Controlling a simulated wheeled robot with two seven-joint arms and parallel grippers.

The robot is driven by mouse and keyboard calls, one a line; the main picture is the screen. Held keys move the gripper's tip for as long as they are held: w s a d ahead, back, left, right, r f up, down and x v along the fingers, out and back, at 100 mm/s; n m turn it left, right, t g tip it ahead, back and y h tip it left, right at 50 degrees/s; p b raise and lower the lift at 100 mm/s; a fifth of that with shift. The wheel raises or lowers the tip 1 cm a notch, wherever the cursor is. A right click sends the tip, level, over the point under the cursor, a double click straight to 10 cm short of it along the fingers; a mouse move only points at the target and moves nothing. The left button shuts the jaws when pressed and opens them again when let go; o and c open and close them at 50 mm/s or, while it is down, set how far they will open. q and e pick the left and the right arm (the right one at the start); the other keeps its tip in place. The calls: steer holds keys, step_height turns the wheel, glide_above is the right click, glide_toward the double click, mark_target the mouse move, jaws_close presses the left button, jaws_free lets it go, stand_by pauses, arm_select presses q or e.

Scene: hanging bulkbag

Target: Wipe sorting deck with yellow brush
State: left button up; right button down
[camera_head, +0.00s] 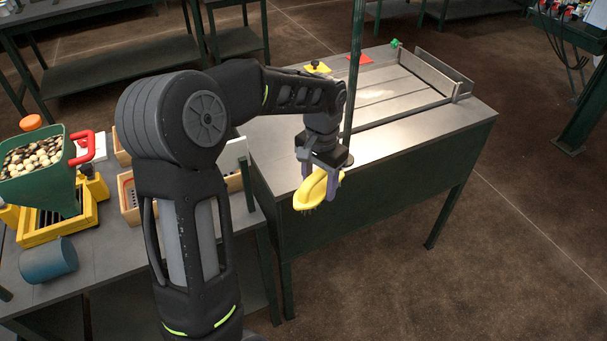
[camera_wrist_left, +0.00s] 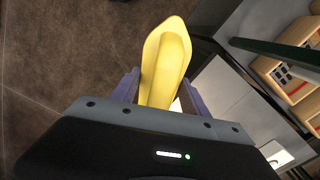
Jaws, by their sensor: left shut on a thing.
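My left gripper (camera_head: 321,174) is shut on the yellow brush (camera_head: 310,193). It holds the brush in the air at the near edge of the green-sided table, with the bristles facing down. The brush also shows between the fingers in the left wrist view (camera_wrist_left: 166,62). The sorting deck (camera_head: 400,88) is a grey slatted surface with raised metal side walls on that table, behind and to the right of the gripper. My right gripper is in neither view.
A thin green post (camera_head: 353,80) rises from the table close behind my left gripper. A red piece (camera_head: 360,59) and a yellow piece (camera_head: 318,68) lie at the deck's far left. A green hopper (camera_head: 40,170) of pebble-like pieces and wooden boxes (camera_head: 130,198) stand on the left table.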

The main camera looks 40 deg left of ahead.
arm_select(q)
steer(key=d+f+n, duration=0.1)
steer(key=d+f, duration=1.2)
steer(key=f, duration=0.3)
steer(key=shift+d, duration=0.3)
